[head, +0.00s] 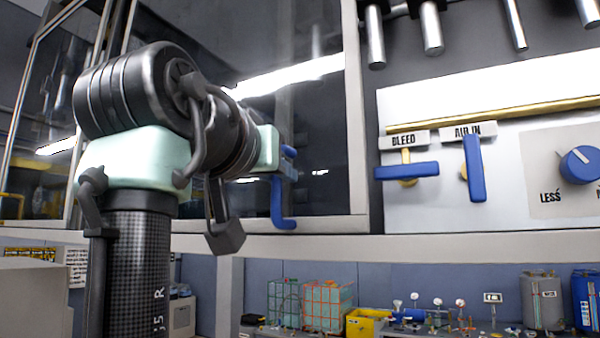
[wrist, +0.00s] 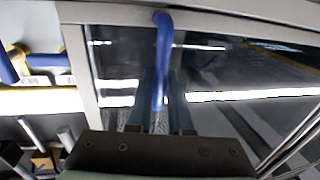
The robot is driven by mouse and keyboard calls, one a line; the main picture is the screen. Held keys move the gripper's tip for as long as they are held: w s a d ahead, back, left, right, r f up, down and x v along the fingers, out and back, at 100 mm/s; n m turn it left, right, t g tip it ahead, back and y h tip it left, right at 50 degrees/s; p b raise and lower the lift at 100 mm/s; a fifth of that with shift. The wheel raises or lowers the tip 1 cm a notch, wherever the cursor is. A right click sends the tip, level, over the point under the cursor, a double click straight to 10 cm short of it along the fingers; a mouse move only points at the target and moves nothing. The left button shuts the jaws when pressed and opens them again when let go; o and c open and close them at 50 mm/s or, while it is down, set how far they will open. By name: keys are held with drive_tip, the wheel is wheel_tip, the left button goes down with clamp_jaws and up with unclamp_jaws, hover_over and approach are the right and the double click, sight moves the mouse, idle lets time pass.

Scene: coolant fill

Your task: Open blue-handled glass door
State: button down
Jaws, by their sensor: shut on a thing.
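The glass door (head: 325,140) has a pale grey frame and dark, reflective glass. It fills the upper middle of the head view, and I see no clear gap at its right edge. Its blue handle (head: 283,208) is near the door's lower right corner. My gripper (head: 284,165) is at the handle's upper part, with the lower bend showing below. In the wrist view, the blue handle (wrist: 163,45) runs down between the fingers of my gripper (wrist: 160,108), which is shut on it. The gripper body hides the handle's near end.
Right of the door is a white panel (head: 500,210) with a blue BLEED lever (head: 407,171), a blue AIR IN lever (head: 474,168) and a blue knob (head: 580,165). Metal pipes (head: 432,28) hang above. A pale ledge (head: 440,246) runs below the door.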

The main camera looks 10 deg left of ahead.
drive_tip(key=shift+a, duration=0.15)
drive_tip(key=c, duration=0.8)
unclamp_jaws()
drive_tip(key=shift+w, duration=0.1)
drive_tip(key=shift+c, duration=0.2)
drive_tip(key=s+a+b, duration=0.1)
drive_tip(key=s+b, duration=0.5)
drive_tip(key=s, duration=0.7)
drive_tip(key=shift+a, duration=0.15)
drive_tip(key=shift+w+f, duration=0.1)
